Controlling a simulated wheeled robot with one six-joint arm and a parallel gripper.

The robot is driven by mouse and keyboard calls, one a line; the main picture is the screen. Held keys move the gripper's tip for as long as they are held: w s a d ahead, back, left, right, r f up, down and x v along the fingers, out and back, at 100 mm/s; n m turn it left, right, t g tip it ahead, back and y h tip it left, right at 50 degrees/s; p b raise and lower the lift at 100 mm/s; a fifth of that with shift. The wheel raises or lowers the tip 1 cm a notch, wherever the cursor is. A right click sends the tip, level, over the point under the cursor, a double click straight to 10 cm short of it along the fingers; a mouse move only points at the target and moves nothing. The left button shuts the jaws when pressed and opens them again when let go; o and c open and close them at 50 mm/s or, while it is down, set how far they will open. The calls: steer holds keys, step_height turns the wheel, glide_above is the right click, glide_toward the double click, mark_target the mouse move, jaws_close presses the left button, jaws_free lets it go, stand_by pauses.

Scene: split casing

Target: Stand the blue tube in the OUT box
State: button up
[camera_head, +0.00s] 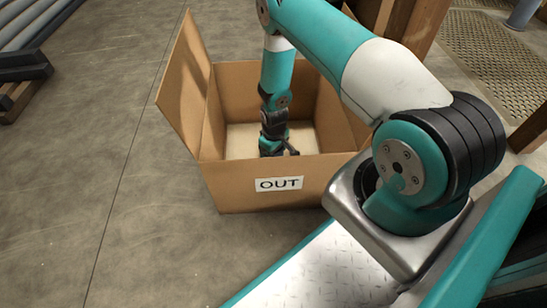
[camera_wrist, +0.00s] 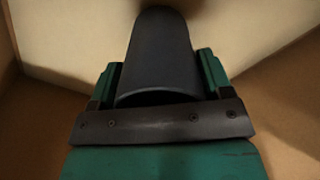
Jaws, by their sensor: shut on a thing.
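The OUT box (camera_head: 225,195) is an open cardboard carton on the floor, with a white OUT label on its front and a flap raised at the left. My gripper (camera_head: 279,149) reaches down inside it. In the wrist view my gripper (camera_wrist: 160,88) is shut on a dark blue-grey tube (camera_wrist: 158,48), with a green finger on each side. The tube's far end is close to the pale box floor (camera_wrist: 75,35); I cannot tell whether it touches. In the head view the tube is hidden by my gripper and the box front.
Dark bars (camera_head: 22,72) lie on wood at the left. A wooden frame (camera_head: 410,22) stands behind the box at the right, near a floor grate (camera_head: 495,50). The concrete floor left of the box is clear. Box walls surround my gripper.

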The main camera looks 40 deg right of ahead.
steer(key=shift+f, duration=0.65)
steer(key=shift+f, duration=0.2)
steer(key=o, duration=0.9)
steer(key=shift+o, duration=0.2)
steer(key=shift+r, duration=0.1)
